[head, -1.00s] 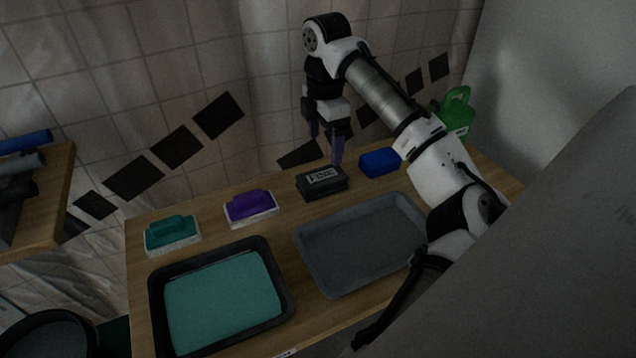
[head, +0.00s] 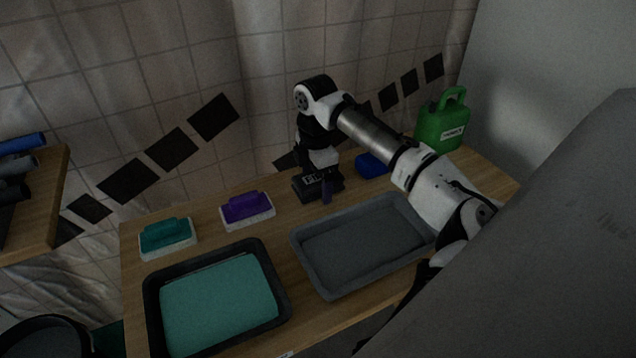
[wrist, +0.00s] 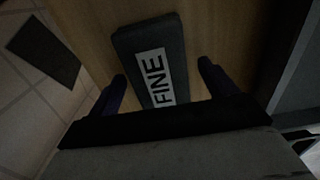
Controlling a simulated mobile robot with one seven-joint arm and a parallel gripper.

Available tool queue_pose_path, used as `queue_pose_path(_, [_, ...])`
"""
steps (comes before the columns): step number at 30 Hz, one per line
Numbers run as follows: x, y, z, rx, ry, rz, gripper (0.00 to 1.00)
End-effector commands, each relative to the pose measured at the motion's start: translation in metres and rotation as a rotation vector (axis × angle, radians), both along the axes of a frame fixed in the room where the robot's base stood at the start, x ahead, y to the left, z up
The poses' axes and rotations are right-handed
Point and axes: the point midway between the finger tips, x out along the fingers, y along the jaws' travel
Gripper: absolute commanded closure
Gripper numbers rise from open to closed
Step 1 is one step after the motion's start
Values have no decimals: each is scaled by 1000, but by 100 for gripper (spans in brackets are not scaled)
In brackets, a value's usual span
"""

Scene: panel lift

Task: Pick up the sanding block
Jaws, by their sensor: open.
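The sanding block is a dark grey block (head: 304,184) with a white label, lying on the wooden table behind the grey tray. In the wrist view the block (wrist: 150,44) lies between my fingers, and its label reads "FINE". My gripper (head: 317,196) is low over the block in the head view and hides part of it. In the wrist view my gripper (wrist: 162,72) is open, with one dark purple finger on each side of the block and a gap at both sides. The near end of the block is hidden by the gripper body.
A blue block (head: 371,165) lies right of the sanding block, partly behind my arm. A purple-handled pad (head: 246,208) and a teal-handled pad (head: 167,237) lie left. A grey tray (head: 300,268), a black tray with teal contents (head: 152,310) and a green jug (head: 441,125) share the table (head: 205,215).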

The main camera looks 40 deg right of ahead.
Motion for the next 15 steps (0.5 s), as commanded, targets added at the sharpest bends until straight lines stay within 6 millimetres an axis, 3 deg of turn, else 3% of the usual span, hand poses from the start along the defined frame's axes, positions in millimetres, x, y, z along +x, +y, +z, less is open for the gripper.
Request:
queue_pose_path(2, [0, 0, 0, 0, 0, 0, 15])
queue_pose_path(12, [0, 0, 1, 0, 0, 0, 60])
queue_pose_path(15, [0, 0, 1, 0, -1, 0, 67])
